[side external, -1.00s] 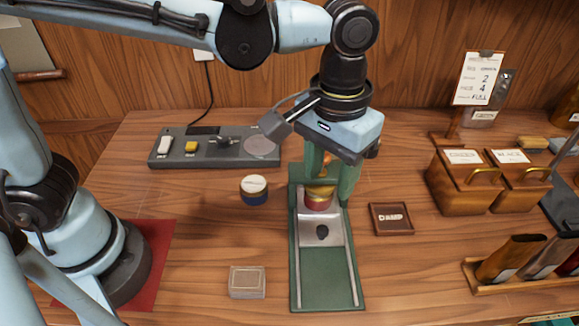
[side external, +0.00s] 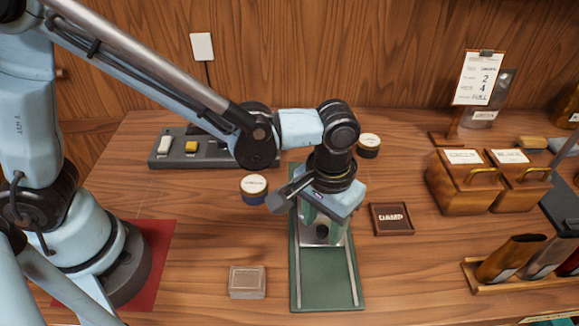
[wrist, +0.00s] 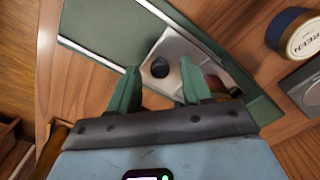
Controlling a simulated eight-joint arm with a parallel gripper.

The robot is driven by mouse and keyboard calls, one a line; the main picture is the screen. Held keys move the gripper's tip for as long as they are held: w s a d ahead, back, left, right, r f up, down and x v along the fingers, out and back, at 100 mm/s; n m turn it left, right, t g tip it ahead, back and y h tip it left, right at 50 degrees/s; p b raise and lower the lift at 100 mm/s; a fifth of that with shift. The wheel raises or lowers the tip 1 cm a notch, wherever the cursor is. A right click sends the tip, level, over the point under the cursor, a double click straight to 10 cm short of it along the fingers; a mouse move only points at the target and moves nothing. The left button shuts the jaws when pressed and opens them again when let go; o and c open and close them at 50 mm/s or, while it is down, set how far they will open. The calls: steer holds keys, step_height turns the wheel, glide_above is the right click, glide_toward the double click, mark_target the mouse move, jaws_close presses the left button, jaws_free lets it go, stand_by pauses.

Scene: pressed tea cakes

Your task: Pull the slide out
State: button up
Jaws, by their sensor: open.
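The slide (side external: 313,240) is a pale metal plate with a dark round knob (side external: 322,231), lying in a green railed base (side external: 325,280). In the wrist view the slide (wrist: 180,48) and its knob (wrist: 160,68) show just beyond my fingertips. My gripper (side external: 322,226) is low over the slide, open and empty, one green finger on either side of the knob. In the wrist view my gripper (wrist: 158,72) has a gap between its fingers and the knob. A reddish tin part (wrist: 213,82) shows behind one finger; it is hidden in the side view.
A blue tin (side external: 254,189) stands left of the base and a dark tin (side external: 368,146) behind it. A DAMP tray (side external: 392,219) lies close on the right. A small square block (side external: 247,282) sits front left. The base's front end is clear.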

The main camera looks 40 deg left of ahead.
steer(key=shift+f, duration=0.15)
jaws_close()
stand_by(0.4)
steer(key=s+d, duration=0.7)
steer(key=shift+s+d, duration=0.25)
steer(key=shift+d, duration=0.05)
jaws_free()
step_height(320, 180, up, 12)
stand_by(0.6)
